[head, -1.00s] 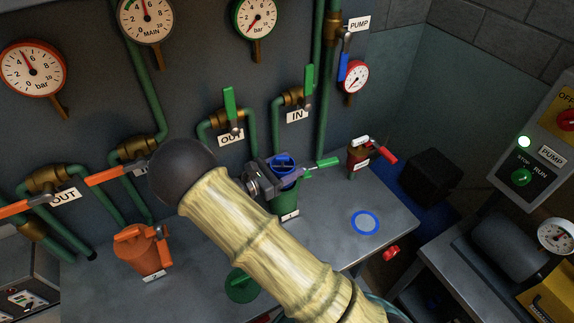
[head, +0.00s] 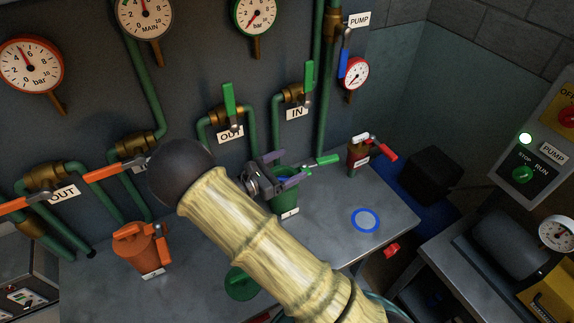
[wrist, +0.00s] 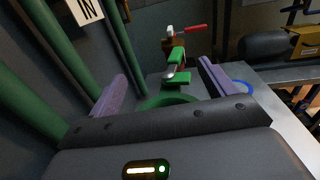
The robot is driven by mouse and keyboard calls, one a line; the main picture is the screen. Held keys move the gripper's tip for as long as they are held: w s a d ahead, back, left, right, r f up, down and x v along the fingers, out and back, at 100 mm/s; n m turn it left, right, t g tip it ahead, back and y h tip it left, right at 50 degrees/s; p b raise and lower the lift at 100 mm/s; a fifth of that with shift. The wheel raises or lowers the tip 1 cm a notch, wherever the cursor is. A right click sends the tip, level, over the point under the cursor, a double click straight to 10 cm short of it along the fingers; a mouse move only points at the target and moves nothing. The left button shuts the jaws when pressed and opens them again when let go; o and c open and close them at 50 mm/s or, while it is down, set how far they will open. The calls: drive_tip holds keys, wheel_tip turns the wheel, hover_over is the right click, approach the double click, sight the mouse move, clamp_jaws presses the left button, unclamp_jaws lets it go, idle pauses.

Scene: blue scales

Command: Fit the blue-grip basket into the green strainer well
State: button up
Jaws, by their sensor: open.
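The green strainer (head: 281,203) stands upright on the grey bench, and part of its green rim (wrist: 168,99) shows in the wrist view. My gripper (head: 281,171) is open over its mouth, with the purple fingers (wrist: 108,96) spread apart to either side. The blue-grip basket is not visible in either view now. The inside of the well is mostly hidden by my gripper, so I cannot tell how the basket sits. A strainer handle in green (head: 325,160) sticks out on the right.
A green lid (head: 241,286) lies on the bench near my arm. A blue-ringed disc (head: 366,221) lies on the right, with clear bench around it. An orange strainer (head: 140,250) stands at left. A small red-handled valve unit (head: 361,155) stands behind right. Pipes and valves line the wall.

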drive_tip(key=b+v, duration=0.1)
drive_tip(key=v, duration=0.6)
drive_tip(key=shift+a, duration=0.2)
idle(0.5)
drive_tip(key=s+d+m+g+y+p, duration=0.1)
drive_tip(key=s+d+m+g+y, duration=0.6)
drive_tip(key=s+d+m+g, duration=0.45)
drive_tip(key=s+d+r+m+t+y+p, duration=0.1)
drive_tip(key=s+d+r+m+t+y, duration=0.3)
drive_tip(key=r+m+y, duration=0.3)
drive_tip(key=m+t+y, duration=0.1)
drive_tip(key=m, duration=0.4)
drive_tip(key=shift+d+r+y+p, duration=0.3)
drive_tip(key=shift+y+p, duration=0.05)
drive_tip(key=shift+y, duration=0.05)
